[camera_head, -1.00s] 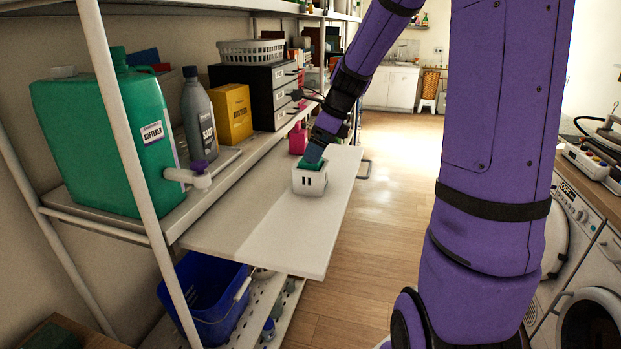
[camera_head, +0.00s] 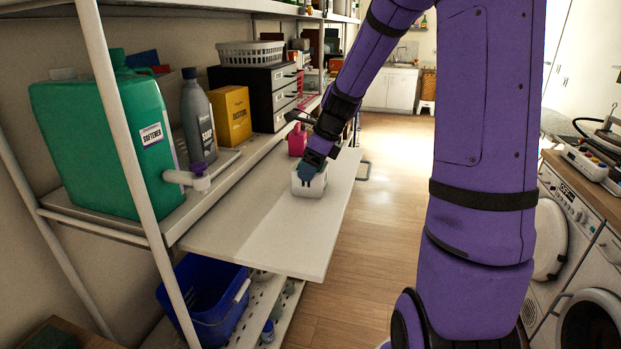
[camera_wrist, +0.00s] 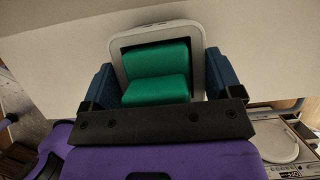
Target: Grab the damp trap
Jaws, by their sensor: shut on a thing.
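The damp trap is a small white box (camera_head: 309,189) with a green block inside its top. It stands on the white pull-out board in the head view. In the wrist view the white box (camera_wrist: 190,33) shows its rim and the green insert (camera_wrist: 156,72). My gripper (camera_head: 309,172) reaches down onto the box from above. Its blue fingers (camera_wrist: 160,85) lie along the left and right sides of the box and are shut on it. The fingers hide part of the green insert in the head view.
The white board (camera_head: 262,233) is clear in front of the box. A pink container (camera_head: 297,140) stands just behind it. A green softener jug (camera_head: 105,146), grey bottle (camera_head: 197,118) and yellow box (camera_head: 231,114) stand on the shelf at left. A blue bucket (camera_head: 204,302) sits below.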

